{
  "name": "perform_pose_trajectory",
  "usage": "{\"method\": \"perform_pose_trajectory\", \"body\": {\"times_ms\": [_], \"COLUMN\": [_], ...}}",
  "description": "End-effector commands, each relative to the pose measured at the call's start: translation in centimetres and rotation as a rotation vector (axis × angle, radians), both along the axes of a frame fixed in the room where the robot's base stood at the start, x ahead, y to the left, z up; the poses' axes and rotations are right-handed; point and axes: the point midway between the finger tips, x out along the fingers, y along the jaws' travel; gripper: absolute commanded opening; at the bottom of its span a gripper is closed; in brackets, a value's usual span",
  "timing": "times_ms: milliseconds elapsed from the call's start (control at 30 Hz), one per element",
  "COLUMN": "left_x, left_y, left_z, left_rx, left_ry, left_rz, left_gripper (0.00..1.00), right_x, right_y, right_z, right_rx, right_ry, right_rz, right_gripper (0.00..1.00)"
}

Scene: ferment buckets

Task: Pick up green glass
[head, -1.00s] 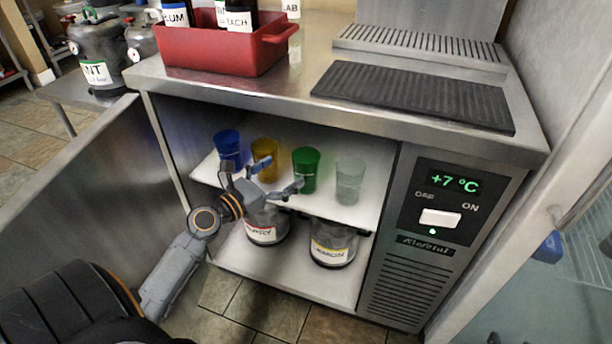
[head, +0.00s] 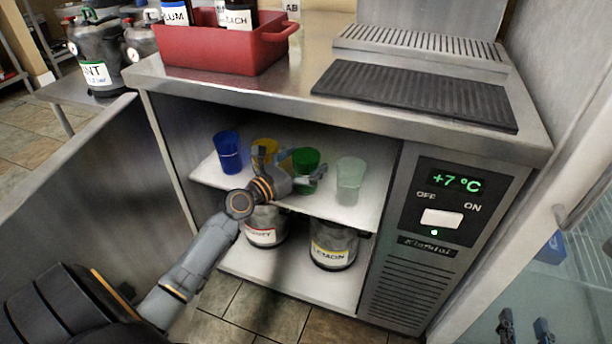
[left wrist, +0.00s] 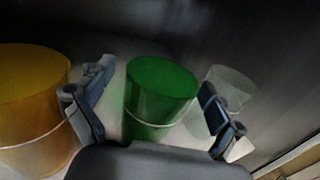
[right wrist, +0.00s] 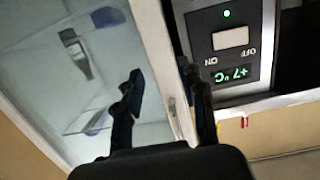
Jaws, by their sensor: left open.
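The green glass (head: 306,160) stands upright on the upper shelf of the open fridge, between the yellow glass (head: 264,150) and the clear glass (head: 350,180). My left gripper (head: 290,172) is at the shelf in front of it and hides its lower part. In the left wrist view the green glass (left wrist: 158,95) stands between the two open fingers of the left gripper (left wrist: 155,115), with gaps showing on both sides. My right gripper (right wrist: 165,100) is open and empty in the right wrist view; in the head view its fingertips (head: 524,330) show at the bottom right.
A blue glass (head: 228,152) stands at the shelf's left end. The yellow glass (left wrist: 35,105) is close beside one left finger, the clear glass (left wrist: 232,88) beside the other. Labelled jars (head: 333,247) stand below. The open door (head: 90,220) is at left.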

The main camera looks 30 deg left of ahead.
Motion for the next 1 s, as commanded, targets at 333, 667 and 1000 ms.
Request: {"method": "perform_pose_trajectory", "body": {"times_ms": [333, 667, 1000], "left_x": [0.0, 0.0, 0.0], "left_y": [0.0, 0.0, 0.0], "left_z": [0.0, 0.1, 0.9], "left_rx": [0.000, 0.000, 0.000], "left_ry": [0.000, -0.001, -0.002], "left_rz": [0.000, 0.000, 0.000], "left_gripper": [0.27, 0.06, 0.06], "right_x": [0.0, 0.0, -0.8], "right_y": [0.0, 0.0, -0.5], "right_z": [0.0, 0.0, -2.1], "right_rx": [-0.001, -0.001, -0.031], "right_ry": [0.002, 0.003, 0.125], "right_rz": [-0.001, -0.001, -0.008], "right_gripper": [0.40, 0.40, 0.40]}}
